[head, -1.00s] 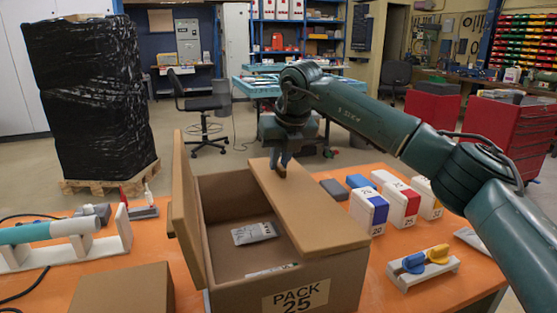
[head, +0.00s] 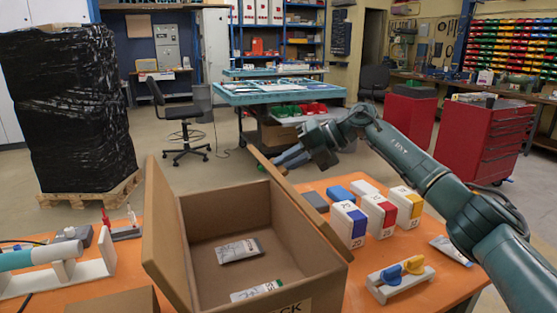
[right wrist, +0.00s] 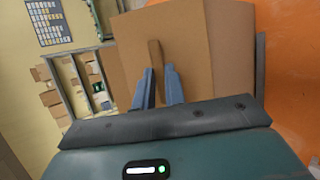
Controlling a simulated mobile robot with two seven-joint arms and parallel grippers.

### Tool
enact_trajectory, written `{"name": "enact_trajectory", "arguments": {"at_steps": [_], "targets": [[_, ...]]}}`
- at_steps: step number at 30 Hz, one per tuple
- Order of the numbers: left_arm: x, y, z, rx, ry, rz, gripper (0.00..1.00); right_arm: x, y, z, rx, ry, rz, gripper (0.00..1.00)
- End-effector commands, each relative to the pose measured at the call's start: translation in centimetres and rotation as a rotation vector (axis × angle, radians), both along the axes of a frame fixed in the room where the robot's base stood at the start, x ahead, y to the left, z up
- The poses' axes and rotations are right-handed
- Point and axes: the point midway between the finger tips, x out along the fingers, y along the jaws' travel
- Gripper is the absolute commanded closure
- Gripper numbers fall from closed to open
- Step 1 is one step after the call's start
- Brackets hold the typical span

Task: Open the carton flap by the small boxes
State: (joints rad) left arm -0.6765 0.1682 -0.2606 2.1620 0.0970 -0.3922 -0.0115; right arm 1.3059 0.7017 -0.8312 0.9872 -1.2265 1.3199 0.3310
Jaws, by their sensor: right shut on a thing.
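The open brown carton (head: 205,265) stands on the orange table. Its flap by the small boxes (head: 305,210) is raised from the opening and shows nearly edge-on along the carton's right side. The opposite flap (head: 163,225) stands up at the left. My right gripper (head: 280,160) is at the far end of the raised flap, on its outer side. In the right wrist view its blue fingers (right wrist: 158,82) are shut on the brown tab (right wrist: 155,55) of the flap. The small boxes (head: 378,215), with blue, red and yellow parts, stand right of the carton. My left gripper is not in view.
A grey packet (head: 239,250) and a white-green packet (head: 256,291) lie inside the carton. A stand with blue and yellow knobs (head: 400,278) is at the front right. A grey block (head: 314,201) lies close to the raised flap. A pipe holder (head: 60,265) stands at the left.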

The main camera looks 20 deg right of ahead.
Motion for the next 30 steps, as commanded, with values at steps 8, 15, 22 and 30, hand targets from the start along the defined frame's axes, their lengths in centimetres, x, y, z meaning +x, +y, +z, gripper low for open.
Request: {"name": "enact_trajectory", "arguments": {"at_steps": [8, 15, 22, 30], "targets": [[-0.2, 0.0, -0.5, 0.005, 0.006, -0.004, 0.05, 0.2, -2.3, -0.6, 0.267, 0.012, -0.006, 1.00], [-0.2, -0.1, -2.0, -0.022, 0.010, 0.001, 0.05, 0.2, -3.9, -1.6, 0.484, 0.018, -0.004, 1.00], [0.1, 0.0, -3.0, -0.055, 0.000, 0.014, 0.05, 0.2, -5.0, -2.3, 0.652, 0.024, -0.002, 1.00], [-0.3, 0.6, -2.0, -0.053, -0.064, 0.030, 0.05, 0.2, -5.7, -2.7, 0.769, 0.028, 0.000, 1.00]]}}
